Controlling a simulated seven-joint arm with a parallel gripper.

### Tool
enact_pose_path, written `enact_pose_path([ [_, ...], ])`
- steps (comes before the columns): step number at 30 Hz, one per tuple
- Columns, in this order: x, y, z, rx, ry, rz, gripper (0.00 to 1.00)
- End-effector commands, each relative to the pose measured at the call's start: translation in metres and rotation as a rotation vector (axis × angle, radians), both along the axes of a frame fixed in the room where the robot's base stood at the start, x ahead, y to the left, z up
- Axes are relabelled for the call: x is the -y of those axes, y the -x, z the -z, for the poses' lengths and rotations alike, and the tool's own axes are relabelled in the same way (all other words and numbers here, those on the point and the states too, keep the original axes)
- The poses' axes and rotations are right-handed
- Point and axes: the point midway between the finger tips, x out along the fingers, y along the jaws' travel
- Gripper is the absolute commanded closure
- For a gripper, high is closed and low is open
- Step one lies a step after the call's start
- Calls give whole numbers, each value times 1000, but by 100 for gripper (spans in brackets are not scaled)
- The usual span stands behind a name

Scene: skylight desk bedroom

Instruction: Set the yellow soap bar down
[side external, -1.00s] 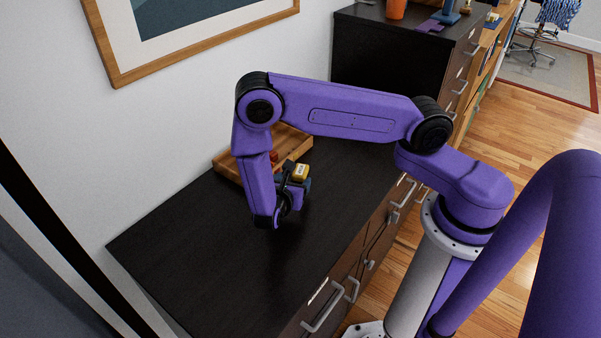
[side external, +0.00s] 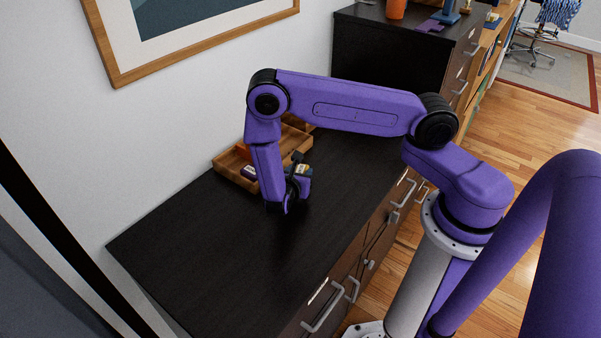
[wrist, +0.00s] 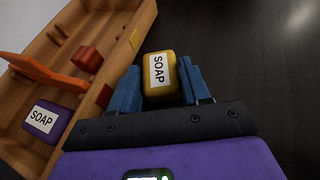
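The yellow soap bar (wrist: 171,91) has a white SOAP label and sits between the two blue fingers of my gripper (wrist: 161,84) in the wrist view. The fingers press on its two sides. In the side external view, my gripper (side external: 299,178) is low over the dark dresser top, just right of the wooden tray, and a bit of the yellow soap bar (side external: 303,169) shows there. Whether the bar touches the surface, I cannot tell.
The wooden tray (wrist: 38,50) lies close on the left. It holds a purple soap bar (wrist: 45,119), a red block (wrist: 89,59) and an orange piece (wrist: 40,71). The dark dresser top (side external: 210,250) is bare in front and to the right.

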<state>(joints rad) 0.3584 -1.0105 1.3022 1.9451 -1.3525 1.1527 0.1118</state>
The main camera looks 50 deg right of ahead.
Motion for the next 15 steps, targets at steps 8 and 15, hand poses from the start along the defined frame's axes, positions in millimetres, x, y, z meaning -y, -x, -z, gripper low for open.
enact_pose_path([
  [8,0,0,0,0,0,0,90],
  [15,0,0,-5,1,0,0,90],
])
